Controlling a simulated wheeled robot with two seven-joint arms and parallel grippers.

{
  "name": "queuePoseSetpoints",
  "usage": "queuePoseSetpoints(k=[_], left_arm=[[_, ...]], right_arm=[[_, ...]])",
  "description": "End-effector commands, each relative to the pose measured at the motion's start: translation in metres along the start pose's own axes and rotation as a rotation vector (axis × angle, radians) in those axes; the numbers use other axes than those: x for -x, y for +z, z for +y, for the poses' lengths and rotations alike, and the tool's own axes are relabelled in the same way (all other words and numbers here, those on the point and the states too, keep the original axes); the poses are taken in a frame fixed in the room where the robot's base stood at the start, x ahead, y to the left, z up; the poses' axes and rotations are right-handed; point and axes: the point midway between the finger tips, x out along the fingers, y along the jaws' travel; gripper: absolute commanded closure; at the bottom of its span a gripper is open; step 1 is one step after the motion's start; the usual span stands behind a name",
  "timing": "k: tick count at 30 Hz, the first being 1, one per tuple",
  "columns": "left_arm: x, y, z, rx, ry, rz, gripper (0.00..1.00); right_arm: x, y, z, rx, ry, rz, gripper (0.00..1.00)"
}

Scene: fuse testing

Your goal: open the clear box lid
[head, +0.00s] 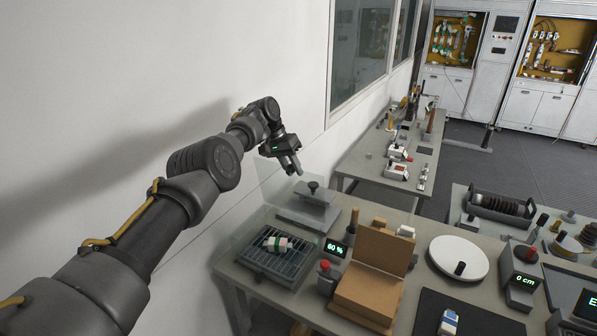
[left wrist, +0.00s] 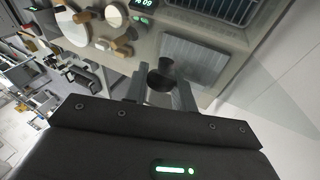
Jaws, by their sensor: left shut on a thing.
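The clear box (head: 240,238) stands on the left end of the near table. It holds a dark wire rack (head: 285,273) with a white-and-green fuse (head: 277,244) on it. Its clear lid (head: 275,184) shows faintly as a raised, tilted pane at the back, by the wall. My left gripper (head: 294,170) is above the box's far side, shut on the lid; the exact contact is hard to see. In the left wrist view, a dark knob (left wrist: 163,68) shows between the fingers of my left gripper (left wrist: 161,92). My right gripper is out of view.
A grey stepped block (head: 300,217) with a black knob stands just behind the box. A 60 % display (head: 336,249), a red button (head: 325,266), an open cardboard box (head: 380,250) and a white disc (head: 459,257) stand to the right. The wall is close on the left.

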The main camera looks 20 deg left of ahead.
Motion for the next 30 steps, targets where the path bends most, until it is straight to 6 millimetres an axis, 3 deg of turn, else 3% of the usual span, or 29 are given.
queuePoseSetpoints(k=[5,15,20,21,25,30], left_arm=[[-0.002,0.003,0.003,0.011,0.007,-0.023,1.00],[-0.002,0.004,0.004,0.016,0.011,-0.032,1.00],[-0.002,0.004,0.005,0.015,0.011,-0.032,1.00],[-0.002,0.004,0.005,0.015,0.011,-0.032,0.68],[-0.001,0.004,0.005,0.015,0.011,-0.031,0.53],[-0.001,0.004,0.005,0.014,0.011,-0.031,0.53]], right_arm=[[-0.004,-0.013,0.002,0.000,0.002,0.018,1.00],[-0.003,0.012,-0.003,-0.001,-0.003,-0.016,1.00],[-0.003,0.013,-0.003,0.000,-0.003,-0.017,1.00],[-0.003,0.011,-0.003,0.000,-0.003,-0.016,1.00],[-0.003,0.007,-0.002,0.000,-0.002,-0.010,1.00],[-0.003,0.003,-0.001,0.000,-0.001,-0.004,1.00]])
